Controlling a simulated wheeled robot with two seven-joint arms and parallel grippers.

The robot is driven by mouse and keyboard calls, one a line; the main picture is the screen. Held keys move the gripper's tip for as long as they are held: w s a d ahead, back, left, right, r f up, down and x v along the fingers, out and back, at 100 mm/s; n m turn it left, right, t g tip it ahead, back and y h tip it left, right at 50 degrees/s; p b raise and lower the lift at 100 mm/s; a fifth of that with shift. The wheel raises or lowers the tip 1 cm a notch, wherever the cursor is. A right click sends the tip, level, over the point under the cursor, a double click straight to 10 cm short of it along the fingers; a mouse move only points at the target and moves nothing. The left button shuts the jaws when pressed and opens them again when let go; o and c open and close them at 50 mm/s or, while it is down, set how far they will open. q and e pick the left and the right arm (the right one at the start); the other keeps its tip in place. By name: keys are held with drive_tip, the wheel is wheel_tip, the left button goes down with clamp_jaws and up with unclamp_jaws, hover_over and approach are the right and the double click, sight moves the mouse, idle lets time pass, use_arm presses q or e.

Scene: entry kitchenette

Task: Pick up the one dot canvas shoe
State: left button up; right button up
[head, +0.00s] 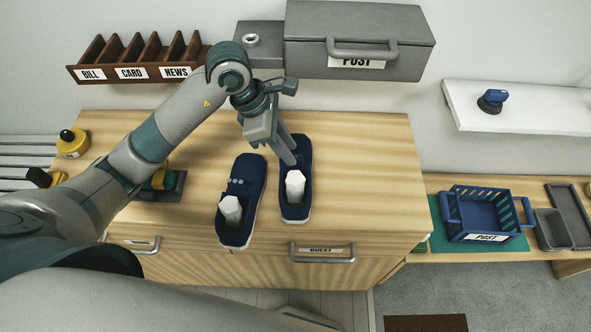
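Two navy canvas shoes with white soles stand side by side on the wooden cabinet top, each with a white insert in its opening. The left shoe (241,190) shows a row of light dots across its front. The right shoe (297,208) has its front partly covered by my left gripper (289,158), so I cannot read its dots. The gripper's fingers point down at this shoe, just behind the white insert. Whether they touch it, and how far apart they are, I cannot tell. My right gripper is not in view.
The cabinet top (370,165) is clear right of the shoes. A dark tray (172,192) and yellow-and-black items lie left, partly behind my arm. A grey POST box (400,25) and a brown letter rack (120,75) are behind. A blue basket (478,205) stands on the lower right bench.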

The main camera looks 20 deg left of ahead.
sight(296, 167)
use_arm(q)
drive_tip(key=shift+d+f+p, duration=0.3)
drive_tip(key=shift+f+p, duration=0.25)
drive_tip(key=shift+p+x, duration=0.5)
drive_tip(key=shift+x, duration=0.65)
drive_tip(key=shift+w+d+f, duration=0.1)
drive_tip(key=shift+w+f, duration=0.1)
drive_tip(key=shift+f, duration=0.5)
drive_tip(key=shift+c, duration=0.6)
clamp_jaws()
